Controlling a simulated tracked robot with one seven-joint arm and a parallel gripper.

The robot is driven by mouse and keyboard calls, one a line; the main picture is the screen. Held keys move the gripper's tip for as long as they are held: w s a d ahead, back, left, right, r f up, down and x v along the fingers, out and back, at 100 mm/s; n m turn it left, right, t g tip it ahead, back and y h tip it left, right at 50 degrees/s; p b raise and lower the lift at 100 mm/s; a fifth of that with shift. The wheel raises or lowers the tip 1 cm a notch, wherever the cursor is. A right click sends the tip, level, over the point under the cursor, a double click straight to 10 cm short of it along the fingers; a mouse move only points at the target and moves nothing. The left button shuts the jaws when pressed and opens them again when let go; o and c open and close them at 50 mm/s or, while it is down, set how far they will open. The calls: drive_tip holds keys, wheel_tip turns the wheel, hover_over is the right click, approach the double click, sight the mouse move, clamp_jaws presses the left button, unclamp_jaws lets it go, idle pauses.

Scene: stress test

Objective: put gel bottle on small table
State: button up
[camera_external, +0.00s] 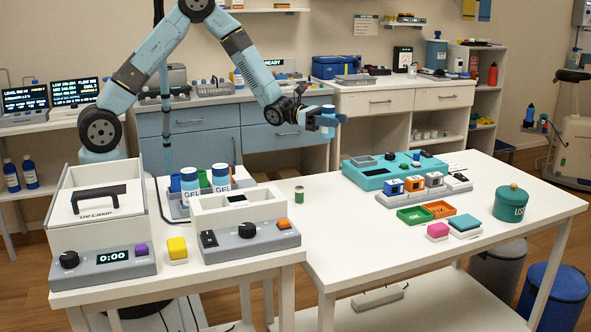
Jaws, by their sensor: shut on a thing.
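My gripper (328,121) is at the end of the raised arm, above the back of the long white table (330,235). It is shut on a small blue-topped bottle (328,108), held roughly upright in the air. The fingers hide most of it, and no label can be read. Two bottles marked GEL, a left one (190,187) and a right one (221,178), stand upright in a grey holder (180,210) on the smaller white table (282,258) at left.
The smaller table also bears a UV lamp box (100,202), a white device (240,215) and a yellow block (177,248). On the long table are a small green jar (299,195), a teal station (380,175), trays and a teal canister (510,204). Its left and front middle are clear.

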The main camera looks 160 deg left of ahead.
drive_tip(key=s+a+r+n+g+y, duration=0.2)
drive_tip(key=s+r+n+g, duration=0.15)
drive_tip(key=s, duration=0.55)
drive_tip(key=s+a+r+n+g+y, duration=0.2)
drive_tip(key=s+r+g+y, duration=0.15)
drive_tip(key=s, duration=0.45)
drive_tip(key=s+a+r+n+g+y, duration=0.25)
drive_tip(key=s+r+g, duration=0.2)
drive_tip(key=s, duration=0.45)
drive_tip(key=w+d+f+m+t+h, duration=0.3)
drive_tip(key=w+d+f+t, duration=0.15)
drive_tip(key=w, duration=0.75)
drive_tip(key=w+d+f+m+t+h, duration=0.35)
drive_tip(key=w+d, duration=0.25)
drive_tip(key=w, duration=0.5)
drive_tip(key=w+d+f+m+t+h, duration=0.25)
drive_tip(key=w+d+f+t, duration=0.2)
drive_tip(key=w, duration=0.75)
drive_tip(key=shift+w+a+f, duration=1.3)
drive_tip(key=shift+a+f, duration=0.45)
drive_tip(key=shift+w+a+f, duration=1.35)
drive_tip(key=shift+a+f, duration=0.35)
drive_tip(key=shift+a, duration=0.1)
drive_tip(key=shift+w+a+f, duration=1.3)
drive_tip(key=shift+a+f, duration=0.45)
drive_tip(key=shift+f, duration=1.4)
drive_tip(key=shift+f, duration=0.1)
